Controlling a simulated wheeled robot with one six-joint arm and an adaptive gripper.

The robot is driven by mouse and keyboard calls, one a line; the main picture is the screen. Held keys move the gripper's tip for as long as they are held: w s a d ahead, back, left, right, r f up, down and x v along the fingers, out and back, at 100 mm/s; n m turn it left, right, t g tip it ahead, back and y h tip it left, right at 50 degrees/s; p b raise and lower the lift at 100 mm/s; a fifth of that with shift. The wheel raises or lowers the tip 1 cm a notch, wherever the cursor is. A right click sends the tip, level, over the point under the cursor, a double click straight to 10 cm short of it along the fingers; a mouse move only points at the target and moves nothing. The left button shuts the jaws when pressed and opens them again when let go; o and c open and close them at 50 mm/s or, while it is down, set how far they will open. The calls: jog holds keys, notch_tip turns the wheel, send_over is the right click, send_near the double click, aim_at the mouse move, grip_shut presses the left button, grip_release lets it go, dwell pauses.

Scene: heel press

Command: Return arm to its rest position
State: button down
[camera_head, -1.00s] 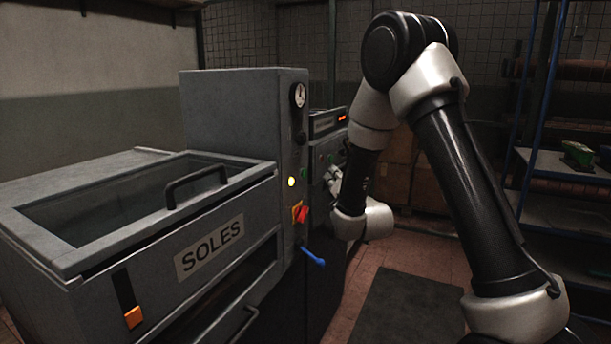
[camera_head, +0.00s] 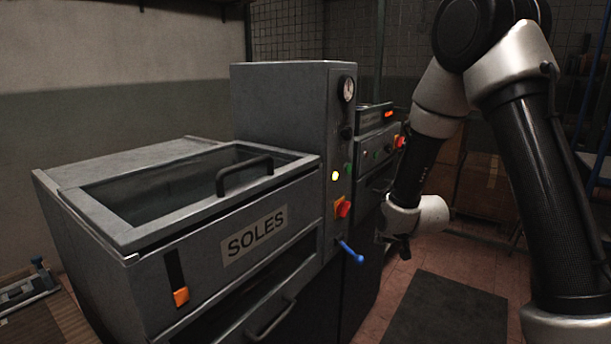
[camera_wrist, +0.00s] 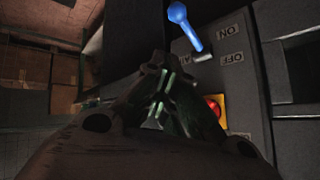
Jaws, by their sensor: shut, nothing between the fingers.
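My arm stands at the right of the head view, with its wrist hanging in front of the machines. My gripper (camera_wrist: 160,92) shows in the wrist view with its fingers together and nothing between them. In the head view the gripper is mostly hidden behind or below the wrist, with a dark part (camera_head: 403,245) showing. In the wrist view a blue-knobbed lever (camera_wrist: 186,27) is beyond the fingers, near ON and OFF labels. A red knob on a yellow plate (camera_wrist: 214,108) lies to the right of the fingers. The gripper appears apart from both.
The grey SOLES machine (camera_head: 150,255) fills the left and middle, with a handled lid, a gauge and a blue lever (camera_head: 351,252). A second machine (camera_head: 372,150) stands behind it. A dark mat (camera_head: 445,310) lies on the tiled floor. Cardboard boxes (camera_head: 485,185) stand behind my arm.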

jog(key=s+d+r+g, duration=0.1)
jog(key=s+d+r, duration=0.3)
jog(key=s+r, duration=0.3)
jog(key=s+d+r+n+g+h, duration=0.1)
jog(key=s+d+r, duration=0.3)
jog(key=s, duration=1.2)
jog(key=s+d+r+g, duration=0.3)
jog(key=s+d+r, duration=0.1)
jog(key=s+r, duration=0.7)
jog(key=shift+s+d+n+h, duration=0.35)
jog(key=shift+s+n+h, duration=0.05)
jog(key=shift+s, duration=0.25)
